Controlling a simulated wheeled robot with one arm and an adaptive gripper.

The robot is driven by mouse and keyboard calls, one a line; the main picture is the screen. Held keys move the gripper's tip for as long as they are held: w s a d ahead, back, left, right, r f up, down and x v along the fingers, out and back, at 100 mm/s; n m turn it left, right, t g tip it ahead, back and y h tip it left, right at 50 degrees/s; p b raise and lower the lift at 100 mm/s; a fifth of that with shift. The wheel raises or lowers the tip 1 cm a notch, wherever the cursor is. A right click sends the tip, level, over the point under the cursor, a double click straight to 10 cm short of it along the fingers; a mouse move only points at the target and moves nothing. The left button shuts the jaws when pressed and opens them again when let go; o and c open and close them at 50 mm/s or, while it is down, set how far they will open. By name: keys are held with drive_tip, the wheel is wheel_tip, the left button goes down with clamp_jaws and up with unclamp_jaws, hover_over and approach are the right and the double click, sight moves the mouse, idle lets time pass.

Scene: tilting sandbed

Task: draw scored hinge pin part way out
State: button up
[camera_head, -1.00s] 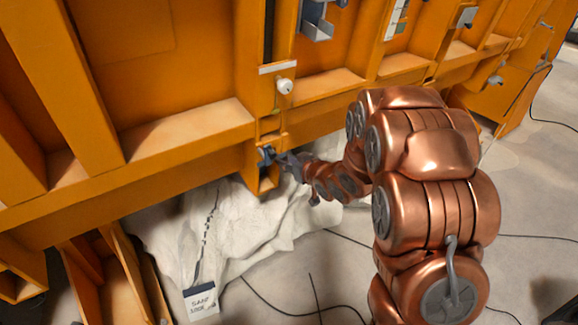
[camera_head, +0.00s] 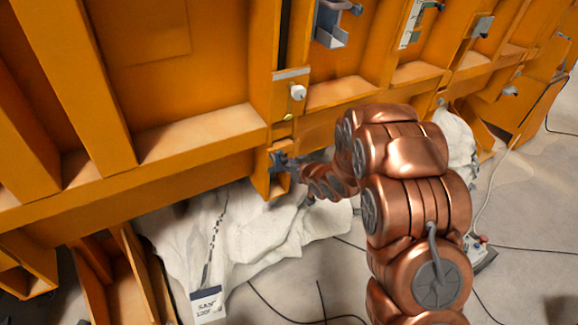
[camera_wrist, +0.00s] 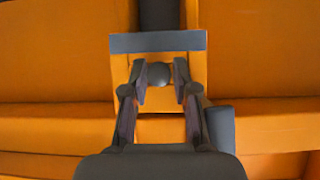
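My gripper (camera_head: 288,164) is at a small orange bracket (camera_head: 272,186) low on the orange frame. In the head view a dark metal piece shows at the bracket, and I cannot tell it apart from my fingertips. In the wrist view my two fingers (camera_wrist: 159,78) stand apart, one on each side of a round grey head (camera_wrist: 158,74), which may be the hinge pin's end. Thin gaps seem to show beside it. Any score mark and the pin's shaft are not visible.
A grey plate (camera_wrist: 158,42) crosses just above the fingers in the wrist view. A white knob (camera_head: 297,92) sits above the bracket. White cloth (camera_head: 250,235) with a labelled card (camera_head: 208,305) lies below. Cables cross the floor. Orange ribs surround the work spot.

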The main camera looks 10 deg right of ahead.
clamp_jaws()
drive_tip(key=shift+s+d+f, duration=0.1)
drive_tip(key=shift+s+d, duration=0.15)
drive_tip(key=shift+s, duration=0.4)
drive_tip(key=shift+s+d+f, duration=0.1)
drive_tip(key=shift+s+d, duration=0.1)
drive_tip(key=shift+s, duration=0.4)
idle(1.0)
